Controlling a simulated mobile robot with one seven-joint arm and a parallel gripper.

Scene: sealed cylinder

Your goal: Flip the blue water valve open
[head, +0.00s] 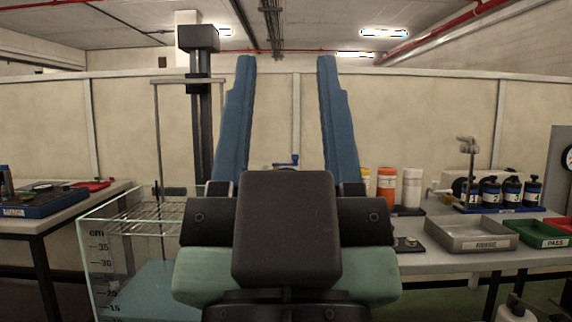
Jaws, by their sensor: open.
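A small blue handle (287,162), which looks like the water valve, shows in the head view low between my gripper's fingers and beyond them. It lies mostly crosswise, with a short upright bit at its right end. The pipe or body under it is hidden by my gripper. My gripper (286,62) is in the middle of the view. Its two long blue fingers stand wide apart with nothing between their tips. I see no contact between the fingers and the blue handle.
A clear tank (101,270) with a centimetre scale stands at left, near a dark upright column (204,110). A right-hand bench carries an orange bottle (387,184), a white bottle (412,187), a grey tray (468,236) and a tap (468,147). A table (52,220) stands far left.

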